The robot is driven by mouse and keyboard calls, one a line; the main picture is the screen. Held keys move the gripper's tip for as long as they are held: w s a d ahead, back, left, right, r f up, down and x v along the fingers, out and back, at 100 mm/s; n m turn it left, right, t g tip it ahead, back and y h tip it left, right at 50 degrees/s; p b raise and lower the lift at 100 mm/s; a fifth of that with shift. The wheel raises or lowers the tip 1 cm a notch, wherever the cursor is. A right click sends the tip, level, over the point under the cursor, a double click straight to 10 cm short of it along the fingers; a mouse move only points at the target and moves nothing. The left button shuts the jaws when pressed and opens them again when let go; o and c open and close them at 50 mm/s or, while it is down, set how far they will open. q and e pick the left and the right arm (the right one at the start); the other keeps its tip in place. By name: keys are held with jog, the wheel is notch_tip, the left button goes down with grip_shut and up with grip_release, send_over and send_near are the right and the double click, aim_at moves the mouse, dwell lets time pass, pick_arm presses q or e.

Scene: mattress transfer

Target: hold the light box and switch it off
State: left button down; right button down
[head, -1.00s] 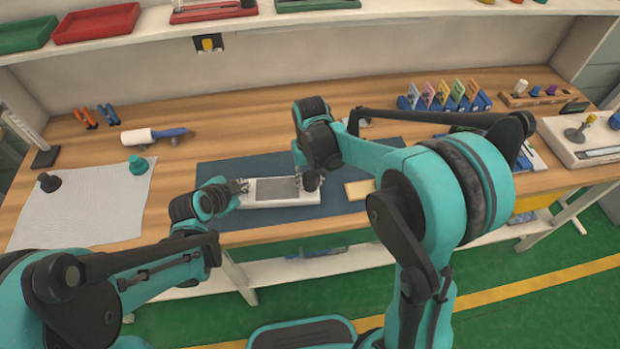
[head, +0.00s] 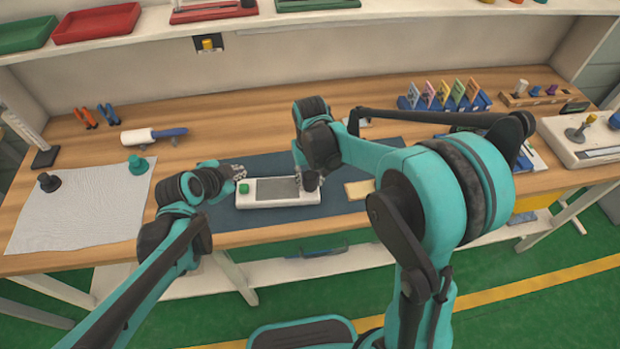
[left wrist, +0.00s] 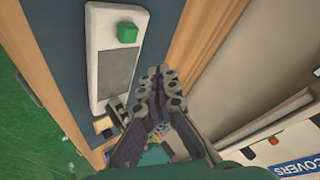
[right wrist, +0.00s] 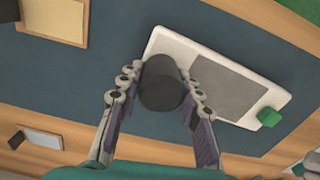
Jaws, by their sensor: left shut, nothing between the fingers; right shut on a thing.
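The white light box (head: 261,193) lies on the dark blue mat, with a grey panel (head: 285,188) in its top. A green button (head: 244,188) is at its left end and a black knob (right wrist: 162,82) at its right end. My right gripper (head: 309,178) is shut on the knob, with a finger on each side in the right wrist view. My left gripper (head: 238,172) is shut and empty, just behind and left of the button, apart from it. The button also shows uncovered in the left wrist view (left wrist: 127,32). The panel looks dull grey and unlit.
The blue mat (head: 236,220) has free room around the box. A roller (head: 152,136) lies behind, and a card rack (head: 444,100) stands back right.

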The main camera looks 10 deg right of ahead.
jog(key=c, duration=1)
grip_release()
jog(key=shift+o, duration=0.2)
notch_tip(320, 180, up, 11)
jog(key=shift+r, duration=0.4)
jog(key=shift+s+d+r, duration=0.2)
jog(key=shift+s, duration=0.05)
pick_arm(q)
jog(key=s+a+r+n+y, duration=0.1)
jog(key=s+a+n+y, duration=0.1)
jog(key=s+a+n, duration=0.2)
jog(key=s+a+r+n+g+y, duration=0.1)
jog(key=s+a+n, duration=0.3)
jog(key=s+n, duration=0.5)
jog(key=s, duration=0.3)
jog(key=shift+a+r+n+y, duration=0.25)
jog(key=shift+r+n+y, duration=0.05)
jog(key=shift+n+y, duration=0.1)
pick_arm(e)
jog(key=s+d+f+t, duration=0.1)
jog(key=s+d+t, duration=0.2)
jog(key=s, duration=0.4)
jog(key=s+d+f+m+t, duration=0.1)
jog(key=s+d+t, duration=0.3)
jog(key=s, duration=0.4)
jog(key=shift+s+d+f, duration=0.15)
jog(key=shift+s+d, duration=0.1)
jog(key=shift+d, duration=0.25)
